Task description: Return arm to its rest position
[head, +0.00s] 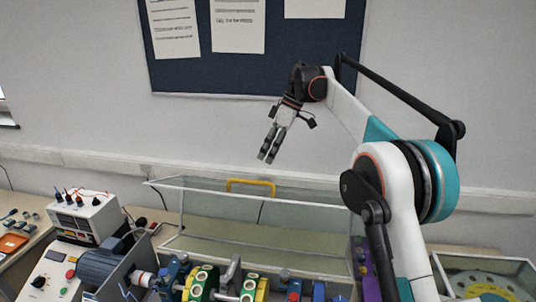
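My gripper (267,157) hangs in the air in the middle of the head view, in front of the wall and above the clear-walled case. Its fingers point down and slightly left. They look close together, with a narrow gap, but from this angle I cannot tell if they are open or shut. I see nothing held between them. My arm, white and teal with black links, rises at the right and bends over to the left.
The clear case (172,179) with a yellow handle (251,187) stands below the gripper. In front is a machine with a blue-grey motor (103,263) and green wheels (200,284). A white instrument box (88,218) stands left. A dark notice board (281,66) hangs behind.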

